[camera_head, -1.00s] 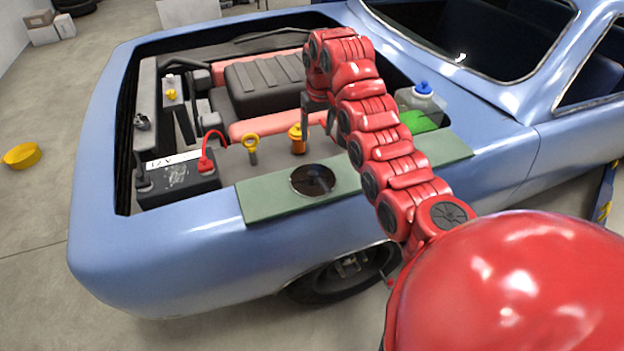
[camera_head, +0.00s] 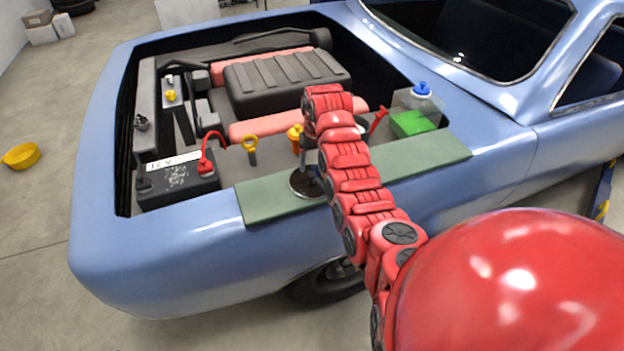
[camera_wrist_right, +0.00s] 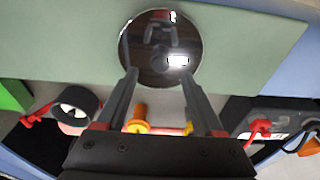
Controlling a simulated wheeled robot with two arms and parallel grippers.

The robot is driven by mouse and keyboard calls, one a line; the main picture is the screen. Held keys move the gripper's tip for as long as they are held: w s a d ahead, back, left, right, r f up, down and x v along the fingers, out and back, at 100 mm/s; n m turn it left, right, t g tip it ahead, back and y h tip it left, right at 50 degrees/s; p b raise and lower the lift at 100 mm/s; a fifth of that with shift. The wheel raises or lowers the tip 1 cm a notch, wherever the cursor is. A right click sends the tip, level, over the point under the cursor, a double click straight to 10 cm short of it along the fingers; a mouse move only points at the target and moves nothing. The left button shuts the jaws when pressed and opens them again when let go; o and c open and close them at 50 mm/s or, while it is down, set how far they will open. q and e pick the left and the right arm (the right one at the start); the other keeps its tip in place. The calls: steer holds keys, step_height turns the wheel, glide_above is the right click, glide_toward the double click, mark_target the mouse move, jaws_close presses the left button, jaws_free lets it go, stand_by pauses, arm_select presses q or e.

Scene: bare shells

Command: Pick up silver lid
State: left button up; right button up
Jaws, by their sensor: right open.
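The silver lid is a round, shiny, mirror-like disc (camera_head: 301,184) lying on the green mat (camera_head: 262,204) on the car's fender. It also shows in the right wrist view (camera_wrist_right: 160,48), with reflections on its face. My right gripper (camera_head: 312,172) is over the lid, and its arm hides the lid's right side in the head view. In the right wrist view the right gripper's fingers (camera_wrist_right: 158,75) are apart, their tips overlapping the lid's lower left and right edges. I cannot tell whether they touch it. Nothing is held. My left gripper is not in view.
An orange-capped filler (camera_head: 295,138) and a yellow-ringed dipstick (camera_head: 251,148) stand behind the mat. A 12 V battery (camera_head: 178,185) with a red cable is on the left. A green-filled bottle (camera_head: 412,122) is at right. The mat's right part is clear.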

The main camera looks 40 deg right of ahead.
mark_target(312, 174)
steer(key=shift+w+f+p, duration=0.25)
steer(key=shift+f+p, duration=0.7)
steer(key=shift+f, duration=0.3)
steer(key=shift+w+f, duration=0.2)
steer(key=shift+f, duration=0.9)
steer(key=shift+d, duration=0.1)
jaws_close()
